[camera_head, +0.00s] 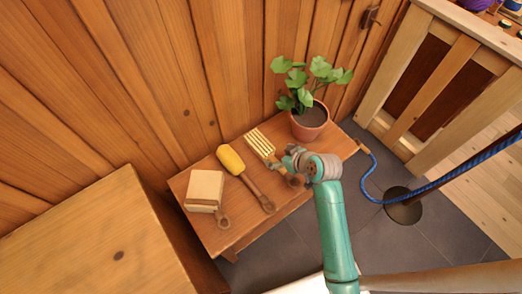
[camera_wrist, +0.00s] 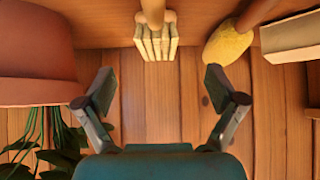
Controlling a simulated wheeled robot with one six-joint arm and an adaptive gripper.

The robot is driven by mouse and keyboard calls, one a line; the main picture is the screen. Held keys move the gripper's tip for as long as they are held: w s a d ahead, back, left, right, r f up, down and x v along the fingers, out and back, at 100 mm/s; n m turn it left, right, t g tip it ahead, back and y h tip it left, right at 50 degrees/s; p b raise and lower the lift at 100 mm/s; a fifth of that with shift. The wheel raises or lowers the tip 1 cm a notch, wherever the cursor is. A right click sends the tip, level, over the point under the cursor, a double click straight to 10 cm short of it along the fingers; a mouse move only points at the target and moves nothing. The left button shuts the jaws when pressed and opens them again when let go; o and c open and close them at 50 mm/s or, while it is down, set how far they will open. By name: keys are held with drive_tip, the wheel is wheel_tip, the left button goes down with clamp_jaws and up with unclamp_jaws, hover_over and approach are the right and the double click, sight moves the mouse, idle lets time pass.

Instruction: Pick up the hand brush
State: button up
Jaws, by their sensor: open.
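A tool with several cream tufts or strips on a brown handle looks most like the hand brush (camera_head: 260,142); I cannot be sure. It lies on a small wooden table (camera_head: 185,183), head towards the plank wall. In the wrist view its tufted head (camera_wrist: 155,45) is at top centre, beyond the fingertips. My gripper (camera_head: 289,162) is above the table beside this tool's handle, partly hidden by my wrist. In the wrist view my gripper (camera_wrist: 158,82) is open, with nothing between its fingers.
A yellow-headed tool (camera_head: 231,160) and a cream block-headed tool (camera_head: 205,187) lie to the left. A potted plant (camera_head: 310,121) stands right of the tufted tool. A blue rope (camera_head: 420,188) hangs to the right. A larger wooden surface (camera_head: 90,245) is at lower left.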

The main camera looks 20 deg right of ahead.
sight(269, 152)
drive_tip(key=x, duration=0.5)
drive_tip(key=shift+d+x, duration=0.15)
drive_tip(key=shift+x, duration=1.15)
drive_tip(key=shift+d+x, duration=0.2)
drive_tip(key=shift+x, duration=1.05)
drive_tip(key=shift+s+f, duration=0.1)
drive_tip(key=shift+f, duration=0.1)
drive_tip(key=c, duration=1.4)
drive_tip(key=shift+o, duration=0.2)
